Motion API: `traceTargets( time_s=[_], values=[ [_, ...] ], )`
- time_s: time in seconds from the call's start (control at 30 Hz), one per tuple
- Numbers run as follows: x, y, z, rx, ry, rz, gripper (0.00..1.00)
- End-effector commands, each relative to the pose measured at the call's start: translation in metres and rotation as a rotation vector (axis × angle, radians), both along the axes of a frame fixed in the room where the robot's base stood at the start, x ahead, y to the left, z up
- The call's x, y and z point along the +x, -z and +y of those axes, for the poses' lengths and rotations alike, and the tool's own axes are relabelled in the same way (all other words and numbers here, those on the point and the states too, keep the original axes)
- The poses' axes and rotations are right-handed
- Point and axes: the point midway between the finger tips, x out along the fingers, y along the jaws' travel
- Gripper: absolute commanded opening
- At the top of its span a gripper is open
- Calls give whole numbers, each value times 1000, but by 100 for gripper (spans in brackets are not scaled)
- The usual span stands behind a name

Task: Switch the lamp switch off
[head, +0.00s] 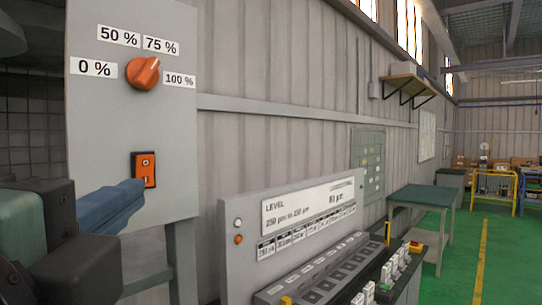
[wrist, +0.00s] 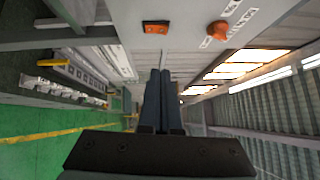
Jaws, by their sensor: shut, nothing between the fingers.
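An orange rocker switch (head: 144,170) in a dark frame sits low on an upright grey panel (head: 105,140). In the wrist view the switch (wrist: 156,27) shows at the top, beyond my fingertips. My gripper (head: 138,189) is shut and empty, with its blue fingers pointing right, and in the head view its tips appear just below and left of the switch. In the wrist view the two fingers (wrist: 160,72) lie close together. I cannot tell whether the tips touch the panel. The switch face is unobstructed in both views, but its on or off position is unclear.
An orange knob (head: 143,73) with percent labels sits above the switch. A grey control console (head: 240,205) with rows of switches stands to the right. A green-topped table (head: 430,195) is farther right. Green floor is open at the far right.

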Motion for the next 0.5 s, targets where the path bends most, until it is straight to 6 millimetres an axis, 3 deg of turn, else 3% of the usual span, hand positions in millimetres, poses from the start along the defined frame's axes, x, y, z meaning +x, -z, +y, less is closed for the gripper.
traceTargets(
  time_s=[0.5],
  values=[
    [27, -8, 3, -3, 1, 5, 0]
  ],
)
